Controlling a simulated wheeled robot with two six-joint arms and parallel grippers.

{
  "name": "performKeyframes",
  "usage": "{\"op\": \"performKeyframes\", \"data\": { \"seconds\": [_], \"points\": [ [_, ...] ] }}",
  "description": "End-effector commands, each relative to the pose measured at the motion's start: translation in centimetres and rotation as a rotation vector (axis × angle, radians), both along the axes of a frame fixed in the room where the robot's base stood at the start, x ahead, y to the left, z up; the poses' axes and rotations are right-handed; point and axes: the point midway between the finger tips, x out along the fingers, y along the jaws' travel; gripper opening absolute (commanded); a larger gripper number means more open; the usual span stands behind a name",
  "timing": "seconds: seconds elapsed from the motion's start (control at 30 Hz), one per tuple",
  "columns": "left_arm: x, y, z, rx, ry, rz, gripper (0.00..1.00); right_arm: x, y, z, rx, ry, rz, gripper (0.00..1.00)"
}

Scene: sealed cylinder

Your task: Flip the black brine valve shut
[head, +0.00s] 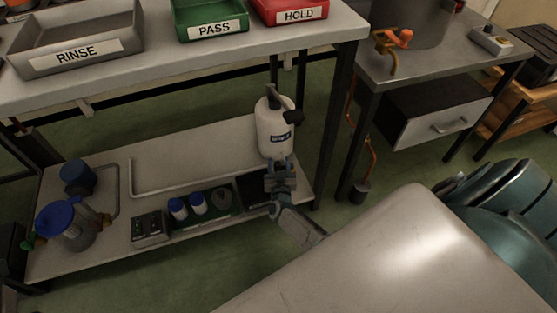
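I take the black fitting to be the brine valve; the label is too small to read surely. My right gripper (279,163) is just in front of the container's base, below the valve, fingers pointing up in the picture. Whether they touch the container or are apart from each other is unclear. My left gripper is not in view.
The upper tabletop (200,55) overhangs the shelf, carrying trays marked RINSE, PASS and HOLD. A table leg (327,140) stands right of the container. Blue-capped bottles (197,203), a small control box (149,229) and a blue-lidded vessel (70,222) occupy the shelf's left and front.

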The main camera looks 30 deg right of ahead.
Motion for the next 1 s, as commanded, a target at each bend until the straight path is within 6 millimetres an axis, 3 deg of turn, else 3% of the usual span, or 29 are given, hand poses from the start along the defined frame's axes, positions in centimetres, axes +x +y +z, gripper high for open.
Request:
{"op": "performKeyframes", "data": {
  "seconds": [0.27, 0.5, 0.7, 1.0],
  "points": [
    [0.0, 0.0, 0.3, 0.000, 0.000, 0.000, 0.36, -0.5, 0.5, 0.0, 0.002, 0.002, 0.002, 0.45],
    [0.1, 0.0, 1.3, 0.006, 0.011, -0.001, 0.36, -4.2, 2.5, 0.2, 0.004, 0.002, 0.001, 0.45],
    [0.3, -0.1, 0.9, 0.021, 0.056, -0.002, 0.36, -7.5, 4.3, 0.2, 0.002, 0.002, 0.000, 0.45],
    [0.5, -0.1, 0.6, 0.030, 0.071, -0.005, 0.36, -9.5, 5.3, 0.0, 0.001, 0.000, -0.001, 0.45]
  ]
}}
